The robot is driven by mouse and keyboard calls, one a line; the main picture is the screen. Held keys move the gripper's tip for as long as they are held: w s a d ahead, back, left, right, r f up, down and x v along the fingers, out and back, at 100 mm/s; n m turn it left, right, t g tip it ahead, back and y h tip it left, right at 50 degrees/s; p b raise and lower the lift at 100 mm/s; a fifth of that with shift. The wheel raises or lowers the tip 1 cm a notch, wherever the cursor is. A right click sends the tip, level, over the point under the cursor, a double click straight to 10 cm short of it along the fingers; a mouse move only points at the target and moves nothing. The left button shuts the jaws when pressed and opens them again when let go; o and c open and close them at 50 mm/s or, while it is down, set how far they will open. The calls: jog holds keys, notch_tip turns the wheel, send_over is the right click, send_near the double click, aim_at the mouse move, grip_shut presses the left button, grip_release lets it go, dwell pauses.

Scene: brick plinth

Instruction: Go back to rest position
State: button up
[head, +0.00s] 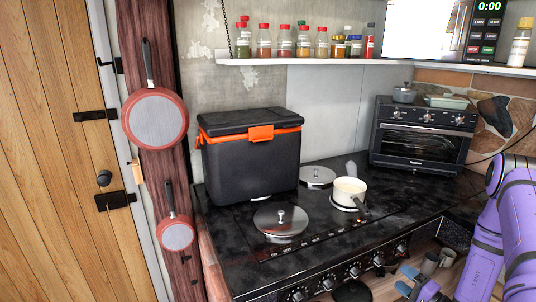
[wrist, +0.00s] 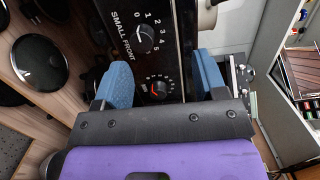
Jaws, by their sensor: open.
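My gripper (head: 418,284) is at the bottom right of the head view, at the end of my purple arm, in front of the stove (head: 300,258). In the wrist view its two blue fingers (wrist: 162,75) stand wide apart with nothing between them. I cannot tell the exact distance from the fingers to the panel.
On the stove stand a black cooler (head: 245,165) with an orange latch, a white pot (head: 348,192) and a metal lid (head: 281,219). A toaster oven (head: 422,140) is at the back right. Two red pans hang at the left, beside a wooden door (head: 50,150).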

jog(key=a+r+n+g+y, duration=0.4)
jog(key=a+r+g, duration=0.15)
jog(key=r, duration=0.65)
jog(key=a+r+n+g+y, duration=0.45)
jog(key=a+r, duration=0.25)
jog(key=r, duration=0.4)
jog(key=s+a+r+n+g+h, duration=0.2)
jog(key=s+a+r+g+h, duration=0.2)
jog(key=s+r, duration=0.35)
jog(key=s+a+r+n+g+h, duration=0.35)
jog(key=s+r+h, duration=0.2)
jog(key=r, duration=0.25)
jog(key=s+d+r+m+t+h, duration=0.1)
jog(key=s+d+r+t+h, duration=0.1)
jog(key=s+r+t+h, duration=0.4)
jog(key=shift+s+d+r+h, duration=0.15)
jog(key=shift+s+r+h, duration=0.35)
jog(key=shift+s+r, duration=1.85)
jog(key=shift+s+f, duration=0.75)
